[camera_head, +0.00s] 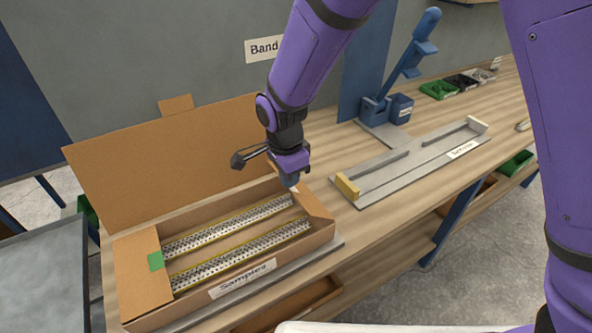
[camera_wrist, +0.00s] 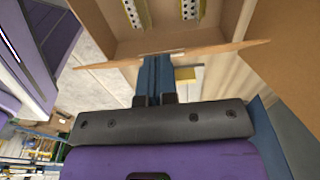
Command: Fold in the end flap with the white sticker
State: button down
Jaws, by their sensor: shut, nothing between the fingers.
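The open cardboard box (camera_head: 205,299) lies on the bench with two perforated strips (camera_head: 240,252) inside. The end flap (camera_head: 314,204) on its right end looks tilted, neither flat nor clearly upright. A small white patch (camera_head: 295,189), probably the sticker, shows at its edge just below my gripper (camera_head: 290,181). In the wrist view the flap (camera_wrist: 215,52) appears nearly edge-on. My shut, empty gripper (camera_wrist: 155,58) has its blue fingertips at the flap's outer side, touching or very close. The sticker is mostly hidden there.
The left end flap (camera_head: 140,272) with a green sticker (camera_head: 155,261) lies folded inward. The large lid (camera_head: 170,160) stands open behind the box. A grey fixture (camera_head: 410,160) lies to the right, with bare bench between it and the box.

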jog(key=shift+s+a+f+t+h, duration=0.4)
jog(key=shift+a+f+t+h, duration=0.25)
jog(key=shift+f+h, duration=0.4)
jog(key=shift+s+a+f+t+h, duration=0.45)
jog(key=shift+a+f+t+h, duration=0.2)
jog(key=shift+f+h, duration=0.4)
jog(key=shift+s+a+f+t+h, duration=0.4)
jog(key=shift+a+f+t+h, duration=0.25)
jog(key=shift+f, duration=0.65)
jog(key=shift+d, duration=0.1)
jog(key=shift+r, duration=0.15)
